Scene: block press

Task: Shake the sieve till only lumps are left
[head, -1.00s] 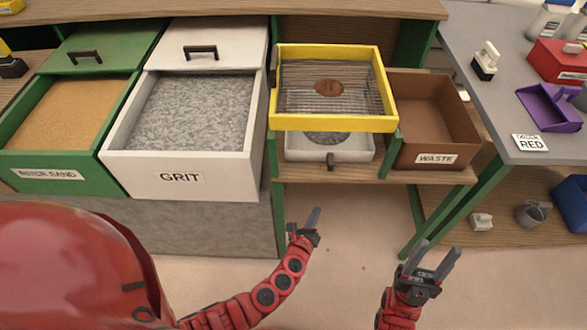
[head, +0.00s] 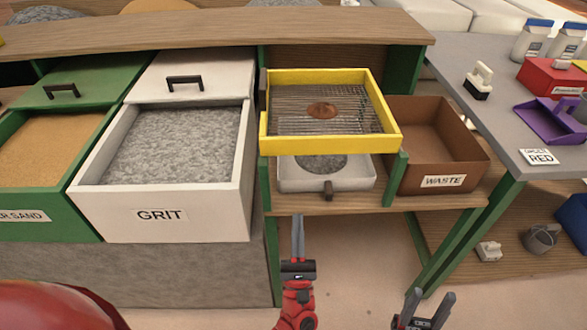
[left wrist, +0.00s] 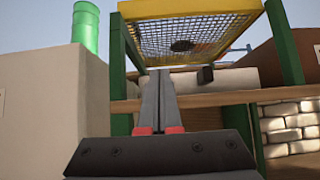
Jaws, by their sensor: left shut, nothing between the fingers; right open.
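The yellow-framed sieve (head: 391,140) rests above a white tray (head: 293,183) on the bench, between green posts. A brown patch of material (head: 323,110) lies on its wire mesh. Grey material (head: 322,163) shows in the tray below. In the left wrist view the sieve's mesh (left wrist: 215,40) is seen from beneath, with the brown patch dark on it. My left gripper (head: 298,222) is shut and empty, pointing up, in front of and below the tray. My right gripper (head: 428,300) is open and empty, lower right at the frame's bottom edge.
A brown waste bin (head: 481,160) stands right of the sieve. The white grit drawer (head: 245,175) and green sand drawer (head: 60,222) are open at left. A grey side table (head: 500,90) holds a red box (head: 545,78) and purple scoop (head: 553,116). Floor before the bench is clear.

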